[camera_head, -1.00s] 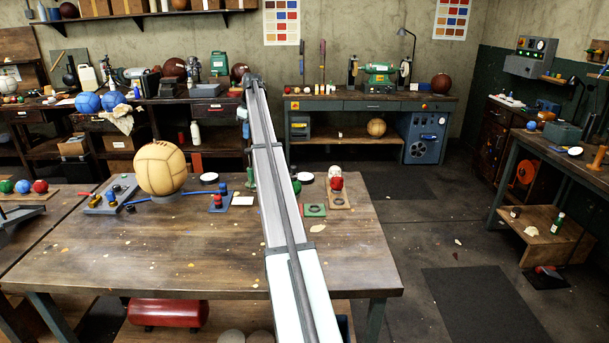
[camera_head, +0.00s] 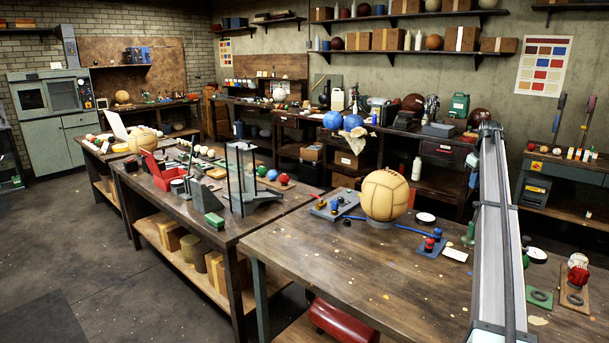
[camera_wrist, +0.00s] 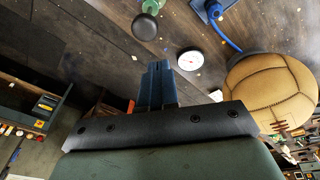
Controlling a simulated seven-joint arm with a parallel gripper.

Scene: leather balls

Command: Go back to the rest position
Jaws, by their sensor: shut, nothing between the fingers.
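My gripper (camera_wrist: 156,84) shows in the wrist view with its blue fingers together and nothing between them. It is over the wooden workbench (camera_head: 340,265), apart from the things on it. A tan leather ball (camera_head: 385,195) sits on a low round stand on the bench; it also shows at the right of the wrist view (camera_wrist: 272,92). In the head view my arm link crosses the right side, and my gripper cannot be made out there.
Another bench to the left holds a grey fixture (camera_head: 245,195) and small coloured balls (camera_head: 272,174). The bench's front is clear.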

